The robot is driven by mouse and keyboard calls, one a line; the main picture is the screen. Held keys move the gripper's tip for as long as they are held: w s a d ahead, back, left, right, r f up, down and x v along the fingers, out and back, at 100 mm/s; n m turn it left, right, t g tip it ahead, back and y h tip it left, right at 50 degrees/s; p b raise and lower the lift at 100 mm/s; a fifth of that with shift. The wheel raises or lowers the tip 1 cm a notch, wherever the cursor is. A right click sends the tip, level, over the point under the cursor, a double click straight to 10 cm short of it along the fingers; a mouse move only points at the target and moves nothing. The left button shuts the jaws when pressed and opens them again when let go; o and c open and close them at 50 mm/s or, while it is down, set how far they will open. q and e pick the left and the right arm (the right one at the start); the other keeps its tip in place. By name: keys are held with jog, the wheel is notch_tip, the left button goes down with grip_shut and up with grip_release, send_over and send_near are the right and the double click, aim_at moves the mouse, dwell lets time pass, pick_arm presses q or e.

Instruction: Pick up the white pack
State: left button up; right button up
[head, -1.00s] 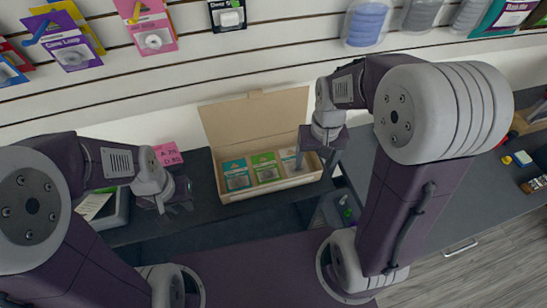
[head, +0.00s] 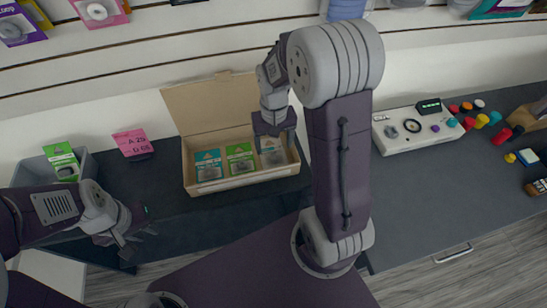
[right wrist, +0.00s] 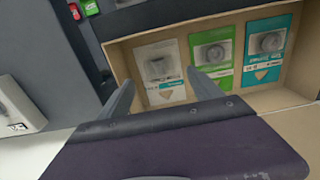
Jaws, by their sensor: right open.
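The white pack (head: 271,157) stands at the right end of an open cardboard box (head: 232,184), right of a green pack (head: 240,158) and a teal pack (head: 208,165). My right gripper (head: 275,143) is over the white pack and partly hides it in the head view. In the right wrist view the white pack (right wrist: 160,68) shows between the two open fingers of my right gripper (right wrist: 163,82), with nothing held. I cannot tell whether the fingers touch it. My left gripper (head: 135,243) is left of the box, away from the packs; its jaws are unclear.
The box's raised lid (head: 215,104) stands behind the packs. A white device (head: 415,131) and several coloured caps are to the right.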

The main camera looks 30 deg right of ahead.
aim_at(274, 153)
jog(key=f, duration=0.1)
jog(key=f+b, duration=0.1)
jog(key=f, duration=0.3)
jog(key=shift+w+d+f, duration=0.1)
jog(key=shift+w+f, duration=0.15)
jog(key=shift+r, duration=0.1)
jog(key=c, duration=1.5)
